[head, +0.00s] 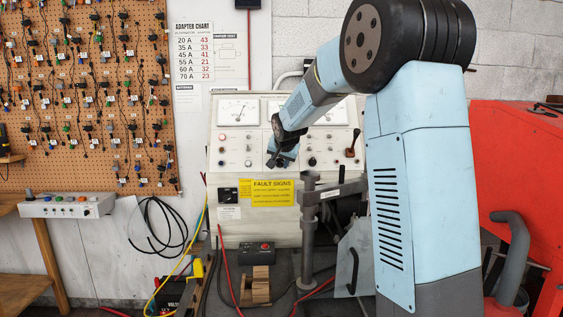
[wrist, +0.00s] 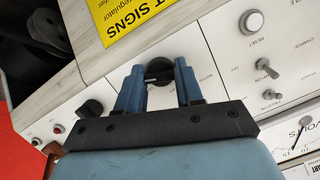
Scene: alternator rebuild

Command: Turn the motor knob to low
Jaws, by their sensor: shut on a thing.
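The black motor knob (wrist: 158,70) is on the pale front panel of the test bench, just below the yellow sign in the wrist view. My gripper (wrist: 158,82) has its two blue fingers shut on the knob, one on each side. A small light mark shows on the knob, but the setting it points to is not legible. In the head view my gripper (head: 281,158) is against the middle of the test bench panel (head: 220,170), and it hides the knob there.
A reset button (wrist: 251,21) and toggle switches (wrist: 267,67) are close by on the panel. Another black knob (wrist: 90,108) is to the left in the wrist view. A lever (head: 352,148) and a clamp stand (head: 308,220) are near my arm. A red cabinet (head: 515,170) stands at right.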

